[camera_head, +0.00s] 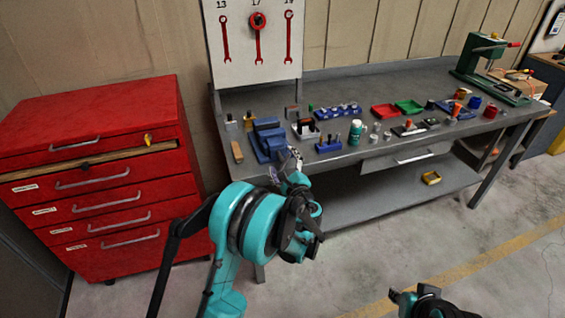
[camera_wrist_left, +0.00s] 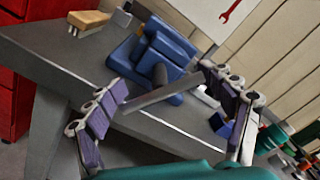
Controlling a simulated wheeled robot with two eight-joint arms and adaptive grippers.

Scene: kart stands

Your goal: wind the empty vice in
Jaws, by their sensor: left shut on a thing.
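The blue vice (camera_head: 268,136) is fixed at the front left edge of the grey workbench. In the left wrist view the vice (camera_wrist_left: 165,42) shows its blue body and a round screw end facing me, with a grey handle bar (camera_wrist_left: 160,95) across it. My left gripper (camera_head: 291,164) is at the front of the vice. In the left wrist view its padded fingers (camera_wrist_left: 165,88) stand at the two ends of the bar and are shut on it. I see nothing between the vice jaws, but their gap is unclear. My right gripper (camera_head: 425,302) is low at the bottom edge, partly cut off.
The workbench (camera_head: 350,92) carries blue holders, a red tray (camera_head: 385,110), a green tray (camera_head: 410,106) and several small parts right of the vice. A green machine (camera_head: 485,62) stands at its far right. A red drawer cabinet (camera_head: 95,120) stands left. The floor in front is clear.

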